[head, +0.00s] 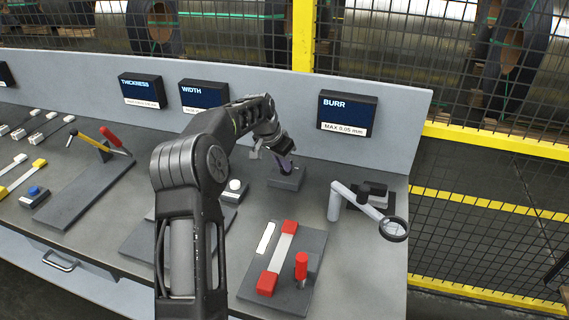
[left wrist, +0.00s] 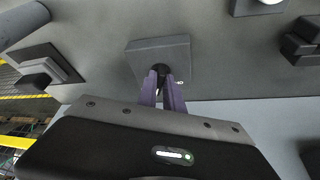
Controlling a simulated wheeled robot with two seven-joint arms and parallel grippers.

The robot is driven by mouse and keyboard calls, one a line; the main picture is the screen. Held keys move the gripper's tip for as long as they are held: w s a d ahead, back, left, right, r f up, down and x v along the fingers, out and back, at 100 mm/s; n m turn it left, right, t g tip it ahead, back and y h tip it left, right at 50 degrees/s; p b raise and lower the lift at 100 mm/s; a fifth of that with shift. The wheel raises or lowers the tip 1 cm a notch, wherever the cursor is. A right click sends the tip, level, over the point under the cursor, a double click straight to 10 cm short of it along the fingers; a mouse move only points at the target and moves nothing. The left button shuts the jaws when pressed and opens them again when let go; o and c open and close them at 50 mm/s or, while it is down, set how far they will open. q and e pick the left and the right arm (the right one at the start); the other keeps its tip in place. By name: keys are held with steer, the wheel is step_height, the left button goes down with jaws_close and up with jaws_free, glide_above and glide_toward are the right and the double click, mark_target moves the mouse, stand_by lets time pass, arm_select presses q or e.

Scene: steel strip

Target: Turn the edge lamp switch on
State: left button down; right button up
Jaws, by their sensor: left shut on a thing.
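The switch, a small grey box (head: 286,181) with a dark lever on top, stands on the bench below the BURR display. In the left wrist view the grey box (left wrist: 160,50) lies just ahead of my fingers. My left gripper (head: 284,162) reaches down over it; its purple fingers (left wrist: 162,80) are shut on the dark lever, which they mostly hide. I cannot tell which way the lever is set. My right gripper is in neither view.
A magnifier on a grey post (head: 335,201) stands right of the switch. A grey plate (head: 312,245) with red blocks and a red handle lies in front. A white-knobbed box (head: 234,190) is to the left. The BURR display (head: 346,113) stands behind.

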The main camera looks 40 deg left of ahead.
arm_select(q)
steer(key=shift+a+m+h+p, duration=0.25)
steer(key=shift+m+h+p, duration=0.3)
steer(key=shift+m, duration=1.15)
steer(key=shift+g, duration=0.3)
steer(key=c, duration=1.5)
jaws_free()
steer(key=shift+r, duration=0.15)
steer(key=b+v, duration=0.1)
steer(key=v, duration=0.6)
steer(key=shift+s+a+r+b, duration=0.1)
steer(key=shift+s+r+b, duration=0.05)
steer(key=shift+r+b, duration=0.15)
steer(key=shift+f, duration=0.15)
